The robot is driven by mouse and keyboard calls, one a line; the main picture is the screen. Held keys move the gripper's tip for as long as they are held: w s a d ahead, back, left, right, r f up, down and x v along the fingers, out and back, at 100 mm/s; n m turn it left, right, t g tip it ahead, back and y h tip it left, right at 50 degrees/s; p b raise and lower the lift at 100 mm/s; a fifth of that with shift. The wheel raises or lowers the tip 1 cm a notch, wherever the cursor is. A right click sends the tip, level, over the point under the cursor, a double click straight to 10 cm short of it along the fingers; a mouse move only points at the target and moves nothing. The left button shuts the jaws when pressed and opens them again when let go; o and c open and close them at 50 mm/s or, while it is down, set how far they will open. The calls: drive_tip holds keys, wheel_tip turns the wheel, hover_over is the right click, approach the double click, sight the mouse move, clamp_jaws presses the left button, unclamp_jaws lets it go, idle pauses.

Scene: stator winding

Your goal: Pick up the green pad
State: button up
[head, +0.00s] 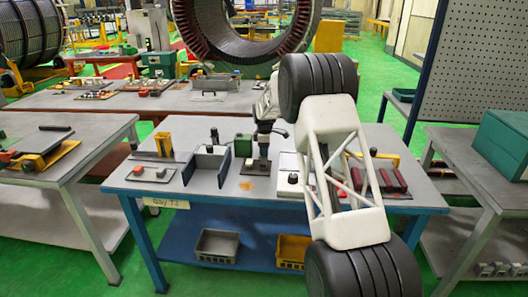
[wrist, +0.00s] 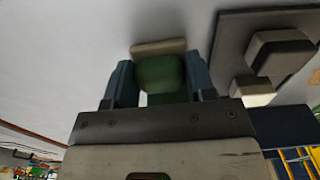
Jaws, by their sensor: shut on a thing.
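In the wrist view, the green pad (wrist: 160,80) is a rounded dark-green piece between the two blue fingers of my gripper (wrist: 159,67). The fingers are shut on it from both sides. A beige block-like edge (wrist: 158,47) shows just beyond it; I cannot tell whether they touch. In the head view, my gripper (head: 264,128) points down over the middle of the grey workbench (head: 225,189). The pad cannot be made out clearly there. A green block (head: 243,146) shows just left of the gripper; I cannot tell whether it belongs to the pad.
Right are a white panel with a black knob (head: 292,178) and dark red blocks (head: 391,180). The bench's front edge is mostly clear.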

drive_tip(key=shift+r, duration=5)
drive_tip(key=o, duration=0.4)
drive_tip(key=c, duration=0.3)
drive_tip(key=shift+s+d+r+m, duration=0.15)
drive_tip(key=shift+d+m, duration=0.15)
drive_tip(key=shift+d, duration=0.2)
drive_tip(key=s+d+r+m, duration=0.4)
drive_tip(key=s+d+m, duration=0.35)
drive_tip(key=d, duration=0.35)
drive_tip(key=s+d+r+m, duration=0.3)
drive_tip(key=s+d+m, duration=0.4)
drive_tip(key=s+d, duration=0.3)
drive_tip(key=s+a+f+n, duration=0.2)
drive_tip(key=a+n, duration=0.3)
drive_tip(key=a, duration=0.5)
drive_tip(key=s+a+f+n, duration=0.1)
drive_tip(key=a+f+n, duration=0.3)
drive_tip(key=a, duration=0.5)
drive_tip(key=s+a+f+n, duration=0.2)
drive_tip(key=a+n, duration=0.4)
drive_tip(key=a, duration=0.4)
drive_tip(key=shift+s+a+f, duration=0.3)
drive_tip(key=shift+f, duration=0.35)
